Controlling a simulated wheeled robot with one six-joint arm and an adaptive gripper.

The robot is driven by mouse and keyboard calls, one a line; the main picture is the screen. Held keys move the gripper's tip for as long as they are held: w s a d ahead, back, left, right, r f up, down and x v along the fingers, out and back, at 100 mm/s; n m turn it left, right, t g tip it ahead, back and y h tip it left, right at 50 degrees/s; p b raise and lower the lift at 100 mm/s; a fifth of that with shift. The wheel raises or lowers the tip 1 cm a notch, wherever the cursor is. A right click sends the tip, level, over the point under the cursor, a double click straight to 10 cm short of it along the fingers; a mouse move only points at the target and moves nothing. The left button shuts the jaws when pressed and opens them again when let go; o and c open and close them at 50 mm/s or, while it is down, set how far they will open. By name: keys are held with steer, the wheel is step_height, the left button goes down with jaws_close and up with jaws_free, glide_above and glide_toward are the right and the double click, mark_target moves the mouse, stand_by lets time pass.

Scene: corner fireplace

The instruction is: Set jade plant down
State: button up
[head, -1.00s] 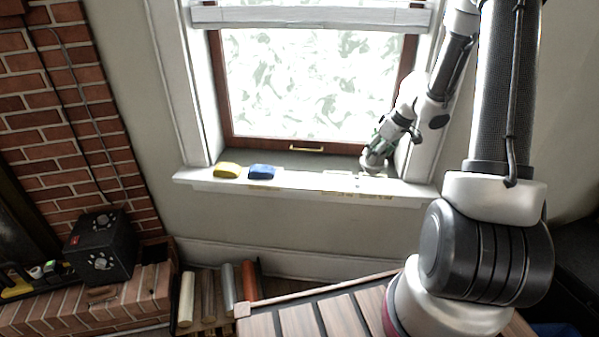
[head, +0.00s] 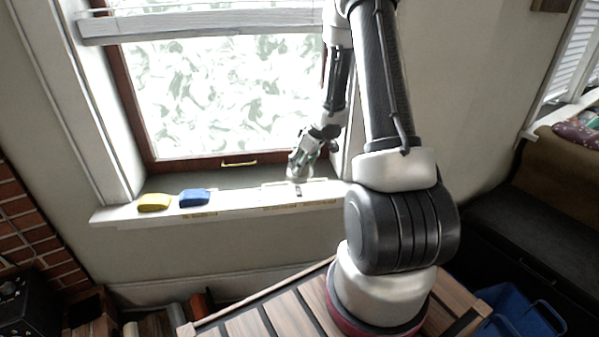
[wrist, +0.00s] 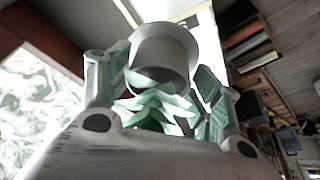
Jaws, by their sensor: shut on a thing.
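The jade plant is in a pale grey-white pot (wrist: 165,52), with green pointed leaves (wrist: 158,105) between the fingers in the wrist view. My gripper (wrist: 153,85) is shut on the plant, one finger on each side. In the head view my gripper (head: 305,156) is small and low over the right part of the white window sill (head: 240,205). The pot (head: 298,174) shows dimly under the fingers. I cannot tell whether its base touches the sill.
A yellow block (head: 154,202) and a blue block (head: 194,197) lie on the sill left of my gripper. The window (head: 222,90) stands behind, with a brass handle (head: 239,163). Blue bins (head: 520,318) are at lower right. The sill between the blue block and the pot looks mostly clear.

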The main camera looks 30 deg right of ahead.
steer(key=shift+f, duration=1.8)
steer(key=o, duration=1.3)
steer(key=shift+f, duration=0.1)
